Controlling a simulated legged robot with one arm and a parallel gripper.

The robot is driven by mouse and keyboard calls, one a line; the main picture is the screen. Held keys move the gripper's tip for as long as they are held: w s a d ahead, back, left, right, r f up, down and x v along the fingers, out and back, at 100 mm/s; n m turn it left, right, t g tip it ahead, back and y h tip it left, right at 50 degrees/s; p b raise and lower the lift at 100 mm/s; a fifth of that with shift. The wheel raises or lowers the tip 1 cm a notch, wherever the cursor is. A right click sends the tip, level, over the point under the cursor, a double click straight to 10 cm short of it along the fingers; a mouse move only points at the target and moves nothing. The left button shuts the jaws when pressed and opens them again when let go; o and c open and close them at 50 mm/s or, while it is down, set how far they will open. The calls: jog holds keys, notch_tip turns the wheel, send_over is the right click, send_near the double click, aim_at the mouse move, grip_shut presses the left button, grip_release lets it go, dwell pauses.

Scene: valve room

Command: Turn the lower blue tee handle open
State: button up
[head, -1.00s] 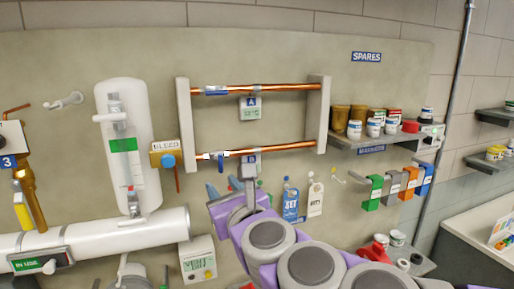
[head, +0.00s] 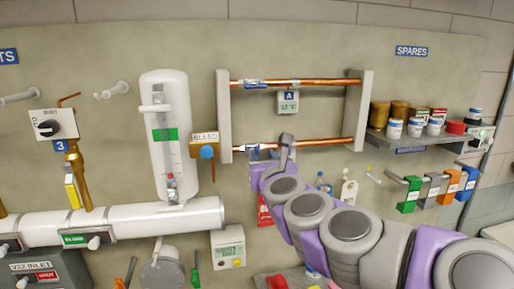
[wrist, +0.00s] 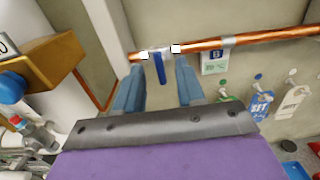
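The lower blue tee handle (wrist: 160,68) hangs down from its valve on the lower copper pipe (wrist: 245,38), across the pipe, in the wrist view. My gripper (wrist: 160,80) is open, with one blue finger on each side of the handle. Wall-side gaps show between the handle and both fingers, so I see no grip on it. In the head view my gripper and arm cover much of this valve, and the handle cannot be made out clearly there. The upper blue handle (head: 254,84) lies along the upper copper pipe (head: 310,82).
A bleed valve with a blue knob (head: 207,152) and a white vertical vessel (head: 165,110) stand left of the pipes. Tag A (head: 288,101) hangs under the upper pipe. A spares shelf (head: 410,143) and hanging tags (wrist: 262,100) are to the right.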

aim_at(256, 149)
jog(key=x, duration=0.7)
jog(key=shift+s+a+f, duration=0.1)
jog(key=shift+a, duration=0.2)
jog(key=shift+d, duration=0.1)
jog(key=shift+c, duration=0.4)
grip_shut()
